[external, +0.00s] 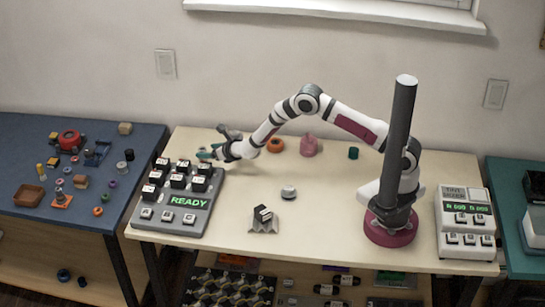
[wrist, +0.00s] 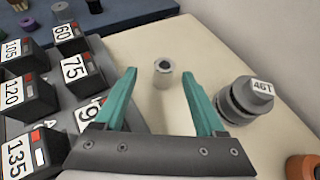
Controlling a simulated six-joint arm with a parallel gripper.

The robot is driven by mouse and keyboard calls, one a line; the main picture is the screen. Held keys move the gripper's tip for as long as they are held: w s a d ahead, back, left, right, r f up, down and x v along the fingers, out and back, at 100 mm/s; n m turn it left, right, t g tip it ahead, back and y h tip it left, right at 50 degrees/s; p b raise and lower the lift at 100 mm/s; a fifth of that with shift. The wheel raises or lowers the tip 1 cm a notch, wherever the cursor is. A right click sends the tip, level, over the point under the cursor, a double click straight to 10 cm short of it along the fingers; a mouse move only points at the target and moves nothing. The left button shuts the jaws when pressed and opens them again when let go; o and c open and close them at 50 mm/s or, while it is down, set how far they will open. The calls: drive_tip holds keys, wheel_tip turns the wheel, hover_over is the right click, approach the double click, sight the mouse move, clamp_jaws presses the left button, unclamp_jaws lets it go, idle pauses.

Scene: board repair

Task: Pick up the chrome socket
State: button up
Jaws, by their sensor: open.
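The chrome socket (wrist: 163,73) is a small, silvery, upright cylinder with a dark hole in its top. It stands on the cream tabletop in the wrist view, near the table's far edge. My gripper (wrist: 159,82) is open, with its two teal fingers apart. The socket appears between and just beyond the fingertips, with nothing held. In the external view my gripper (external: 207,153) is low over the back left of the table, behind the keyed panel. The socket cannot be made out there.
A grey stepped part marked 46T (wrist: 247,98) stands close by the right finger. The panel of raised numbered keys (wrist: 70,70) is close on the left. An orange ring (external: 275,145) and a pink weight (external: 308,146) stand along the back. The table's middle is mostly free.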

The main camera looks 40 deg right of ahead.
sight(203, 150)
drive_tip(key=x, duration=0.5)
drive_tip(key=shift+w+d+f, duration=0.15)
drive_tip(key=shift+w+d, duration=0.1)
drive_tip(key=shift+d, duration=0.05)
drive_tip(key=shift+c, duration=0.3)
clamp_jaws()
